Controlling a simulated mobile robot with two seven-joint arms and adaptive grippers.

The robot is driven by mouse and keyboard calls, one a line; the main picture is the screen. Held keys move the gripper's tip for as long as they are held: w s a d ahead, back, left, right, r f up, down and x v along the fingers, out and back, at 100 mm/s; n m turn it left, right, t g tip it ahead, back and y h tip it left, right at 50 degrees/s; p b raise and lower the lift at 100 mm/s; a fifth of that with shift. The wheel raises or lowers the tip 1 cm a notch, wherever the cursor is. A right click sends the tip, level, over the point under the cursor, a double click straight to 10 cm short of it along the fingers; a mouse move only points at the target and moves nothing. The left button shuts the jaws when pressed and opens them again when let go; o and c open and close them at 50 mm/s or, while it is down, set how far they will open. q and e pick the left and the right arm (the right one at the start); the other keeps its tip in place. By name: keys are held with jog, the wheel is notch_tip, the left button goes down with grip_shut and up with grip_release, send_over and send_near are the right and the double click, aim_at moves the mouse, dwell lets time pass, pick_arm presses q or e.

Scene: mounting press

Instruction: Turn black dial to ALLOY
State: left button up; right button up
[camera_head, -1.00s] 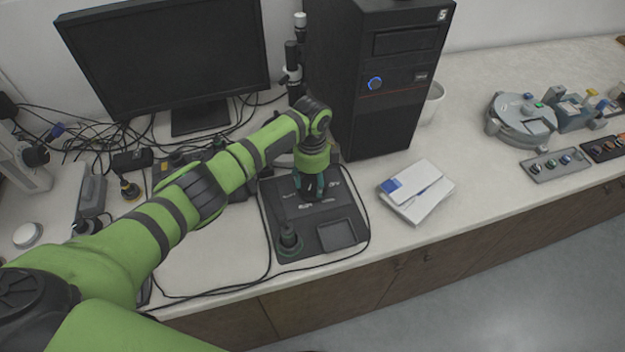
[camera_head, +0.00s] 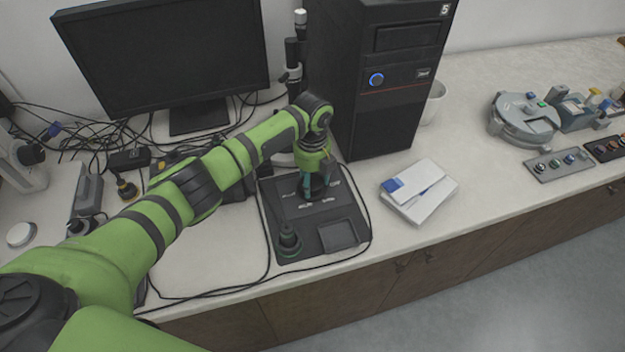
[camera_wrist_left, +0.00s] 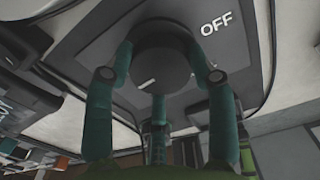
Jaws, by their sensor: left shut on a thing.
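A black dial (camera_wrist_left: 163,66) sits on a dark control panel (camera_wrist_left: 118,22). The wrist view shows a short white mark on the dial's lower left edge and the white word OFF (camera_wrist_left: 216,23) to its upper right. My left gripper (camera_wrist_left: 160,56) is shut on the dial, its teal fingers around the sides. In the head view the same panel (camera_head: 282,208) lies flat on the bench and my left gripper (camera_head: 316,193) points down onto it, hiding most of the dial. The small labels around it are unreadable there, so I cannot find ALLOY. My right gripper is out of view.
A green-based upright knob (camera_head: 289,243) and a square recess (camera_head: 337,236) are on the panel's front part. A black computer tower (camera_head: 385,95) stands close behind. A white box (camera_head: 418,190) lies to the right. Cables (camera_head: 230,289) run around the panel.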

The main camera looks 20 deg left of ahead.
aim_at(311, 179)
pick_arm(q)
jog(key=shift+a+m, duration=0.25)
jog(key=shift+m, duration=0.25)
jog(key=shift+w, duration=0.15)
jog(key=o, duration=1.2)
jog(key=shift+c, duration=0.2)
jog(key=shift+w, duration=0.1)
jog(key=shift+d, duration=0.15)
jog(key=shift+r, duration=0.35)
notch_tip(311, 179, up, 11)
jog(key=shift+r, duration=0.15)
